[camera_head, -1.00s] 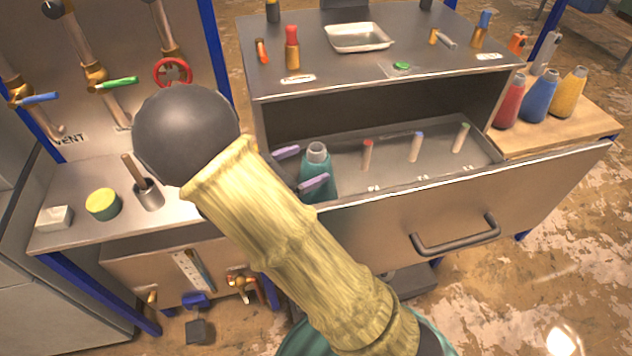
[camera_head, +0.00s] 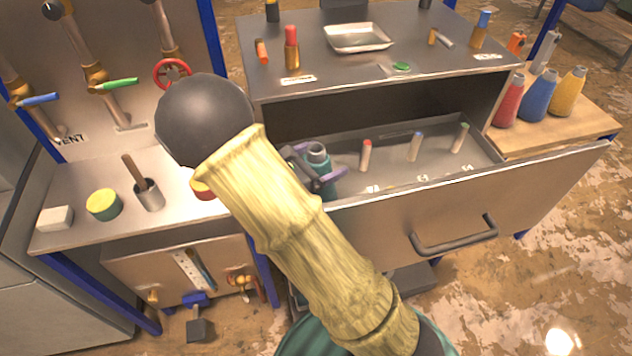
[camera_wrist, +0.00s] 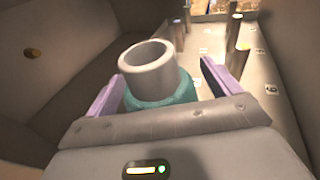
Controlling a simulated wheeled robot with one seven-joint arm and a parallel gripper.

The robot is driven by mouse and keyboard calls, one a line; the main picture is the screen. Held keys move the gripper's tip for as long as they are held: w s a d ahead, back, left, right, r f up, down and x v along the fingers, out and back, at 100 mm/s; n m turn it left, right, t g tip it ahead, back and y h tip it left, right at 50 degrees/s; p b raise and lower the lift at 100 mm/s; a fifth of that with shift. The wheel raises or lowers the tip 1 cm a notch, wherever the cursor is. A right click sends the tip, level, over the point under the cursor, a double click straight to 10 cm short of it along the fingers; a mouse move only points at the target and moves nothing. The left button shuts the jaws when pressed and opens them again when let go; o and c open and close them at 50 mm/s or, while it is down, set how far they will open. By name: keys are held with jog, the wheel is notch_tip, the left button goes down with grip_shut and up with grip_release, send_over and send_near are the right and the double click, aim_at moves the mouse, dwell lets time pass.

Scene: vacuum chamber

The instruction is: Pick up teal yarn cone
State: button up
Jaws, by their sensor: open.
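The teal yarn cone (camera_head: 326,178) with a grey top stands upright at the left end of the open drawer, partly hidden by my arm and gripper. In the wrist view the cone (camera_wrist: 160,88) is close in front, its grey hollow top tilted in the picture and its teal body low between the fingers. My gripper (camera_head: 318,165) has purple fingers and is open. In the wrist view one finger is left of the cone and the other right of it, with a visible gap on the right. Contact on the left is unclear.
The open drawer (camera_head: 465,205) holds several upright pegs, one with a red tip (camera_head: 366,155). The cabinet top overhangs the drawer's back. Red (camera_head: 508,105), blue (camera_head: 538,98) and yellow (camera_head: 568,95) cones stand on a wooden board at right. A mortar-like cup (camera_head: 149,196) stands on the left bench.

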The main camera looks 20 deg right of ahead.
jog(key=c, duration=1.9)
jog(key=shift+r, duration=0.1)
notch_tip(320, 180, up, 10)
jog(key=shift+f, duration=0.1)
